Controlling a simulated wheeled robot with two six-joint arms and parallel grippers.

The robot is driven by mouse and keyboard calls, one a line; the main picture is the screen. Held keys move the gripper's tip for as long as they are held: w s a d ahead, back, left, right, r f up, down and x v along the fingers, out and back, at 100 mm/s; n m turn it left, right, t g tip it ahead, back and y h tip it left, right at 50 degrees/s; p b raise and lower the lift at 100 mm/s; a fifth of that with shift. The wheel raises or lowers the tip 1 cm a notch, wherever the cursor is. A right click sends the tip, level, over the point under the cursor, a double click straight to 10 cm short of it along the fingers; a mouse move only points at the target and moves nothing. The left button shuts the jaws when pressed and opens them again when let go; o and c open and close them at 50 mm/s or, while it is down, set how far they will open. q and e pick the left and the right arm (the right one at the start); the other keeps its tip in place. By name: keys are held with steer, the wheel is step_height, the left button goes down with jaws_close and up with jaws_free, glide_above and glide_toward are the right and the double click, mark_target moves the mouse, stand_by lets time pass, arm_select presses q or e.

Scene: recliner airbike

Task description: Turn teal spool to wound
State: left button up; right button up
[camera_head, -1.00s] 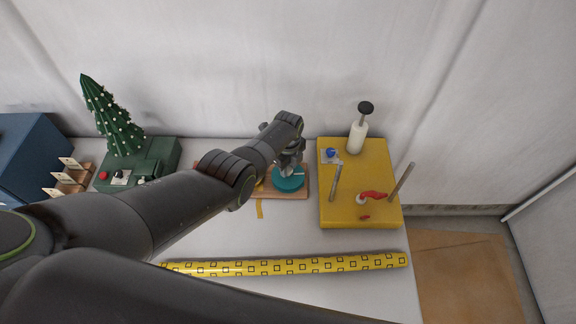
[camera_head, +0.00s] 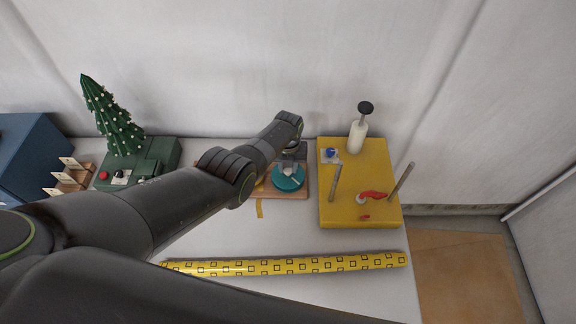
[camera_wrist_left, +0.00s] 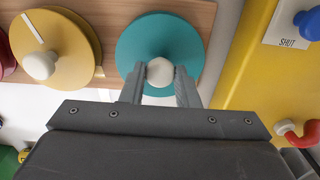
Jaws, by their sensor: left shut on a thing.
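The teal spool (camera_head: 288,184) is mounted on a wooden board (camera_head: 293,195) at the middle back of the table. In the left wrist view the teal spool (camera_wrist_left: 136,40) is a round disc with a white knob (camera_wrist_left: 160,71) at its centre. My left gripper (camera_wrist_left: 160,78) is shut on this knob, with one finger on each side. In the head view my left gripper (camera_head: 290,158) reaches over the far side of the spool, partly hidden by its own wrist. No pointer line shows on the teal disc in the left wrist view. My right gripper is not in view.
A yellow spool (camera_wrist_left: 72,45) with a white line and knob sits beside the teal one. A yellow box (camera_head: 350,205) with upright rods and a red handle stands close on the right. A patterned yellow roll (camera_head: 290,265) lies in front. A green tree model (camera_head: 115,125) stands left.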

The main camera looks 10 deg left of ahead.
arm_select(q)
steer(key=shift+w+m, duration=0.1)
steer(key=shift+m, duration=0.5)
steer(key=o, duration=1)
steer(key=shift+r, duration=0.15)
steer(key=shift+r+p, duration=0.3)
steer(key=shift+p, duration=0.05)
step_height(320, 180, up, 7)
steer(key=p, duration=0.3)
steer(key=shift+r, duration=0.2)
step_height(320, 180, up, 9)
glide_above(288, 169)
steer(key=shift+w+r, duration=0.1)
